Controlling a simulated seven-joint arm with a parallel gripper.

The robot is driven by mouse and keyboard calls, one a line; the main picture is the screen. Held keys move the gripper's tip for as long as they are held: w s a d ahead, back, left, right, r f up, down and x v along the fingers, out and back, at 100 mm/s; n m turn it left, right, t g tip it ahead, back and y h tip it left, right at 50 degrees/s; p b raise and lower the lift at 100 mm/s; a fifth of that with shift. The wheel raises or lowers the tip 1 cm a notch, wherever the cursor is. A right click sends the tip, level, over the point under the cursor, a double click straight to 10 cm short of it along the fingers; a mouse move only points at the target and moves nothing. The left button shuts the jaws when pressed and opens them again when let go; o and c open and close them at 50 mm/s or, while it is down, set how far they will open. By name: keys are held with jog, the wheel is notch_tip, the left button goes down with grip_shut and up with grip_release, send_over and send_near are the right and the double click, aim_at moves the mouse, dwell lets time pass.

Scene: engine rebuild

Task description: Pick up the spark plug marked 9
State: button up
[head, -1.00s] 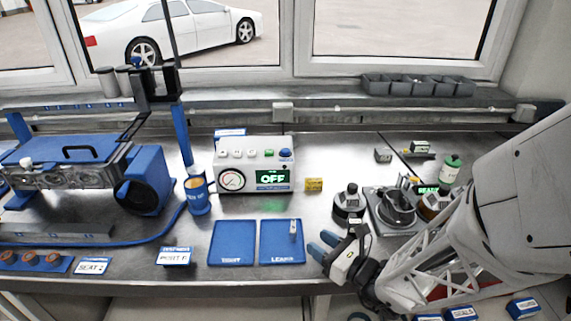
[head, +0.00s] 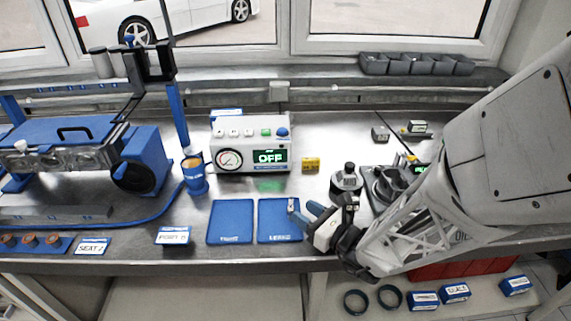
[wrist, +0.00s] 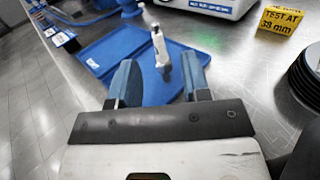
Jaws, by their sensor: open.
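A small white and metal spark plug (head: 291,204) stands upright on the right blue tray (head: 272,236). No number can be read on it. It also shows in the wrist view (wrist: 161,50), upright and just beyond my fingertips, roughly in line with the gap between them. My gripper (head: 304,215) is open and empty, low over the tray's right side. In the wrist view its two blue fingers (wrist: 160,78) stand apart, and the plug is not held.
The left blue tray (head: 230,222) lies beside the right one. Behind them stand the tester box (head: 250,143) reading OFF, a blue cup (head: 195,178) and a yellow block (head: 311,164). A dark round part (head: 345,181) stands behind my gripper.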

aim_at(291, 209)
jog(key=shift+x, duration=2.6)
grip_shut()
